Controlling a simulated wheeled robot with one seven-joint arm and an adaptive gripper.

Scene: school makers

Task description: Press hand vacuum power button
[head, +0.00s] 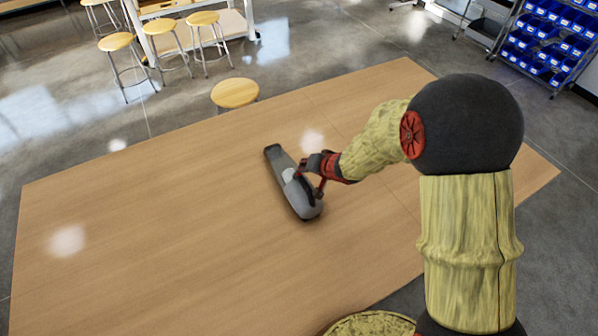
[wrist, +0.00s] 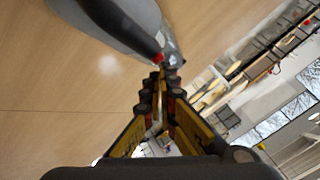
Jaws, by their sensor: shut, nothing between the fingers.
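The hand vacuum (head: 284,176) lies on the wooden table, grey with a darker body, running from upper left to lower right. In the wrist view its grey body (wrist: 112,22) and dark handle fill the top. A small red spot (wrist: 158,57) shows at the handle's end; it looks like the button. My gripper (head: 309,184) is over the vacuum's right side and hides part of it. In the wrist view my gripper (wrist: 163,75) is shut and empty, its fingertips right by the red spot. I cannot tell whether they touch it.
The wooden table (head: 130,230) is otherwise bare, with free room around the vacuum. A stool (head: 235,93) stands close at the table's far edge. More stools stand farther back at left. A rack of blue bins (head: 548,45) stands at the back right.

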